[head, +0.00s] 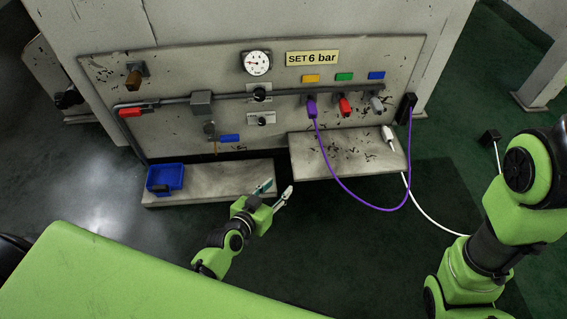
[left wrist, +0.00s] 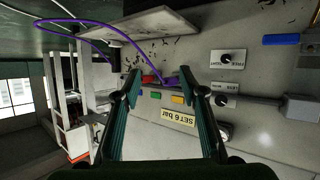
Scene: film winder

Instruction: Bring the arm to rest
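My left gripper (head: 275,191) is in front of the panel, near the gap between the two grey shelves. Its two fingers are spread and nothing is between them. The left wrist view also shows the open fingers (left wrist: 160,84), with the panel beyond them, apart from the tips. My right arm (head: 490,245) is folded at the right of the head view; its gripper is hidden or out of frame.
The panel (head: 180,125) carries a gauge (head: 256,63), valves and coloured sockets. A purple cable (head: 350,202) loops below the right shelf (head: 335,165). A white cable (head: 422,212) hangs beside it. A blue bin (head: 165,178) sits on the left shelf (head: 230,183). Floor is open at left.

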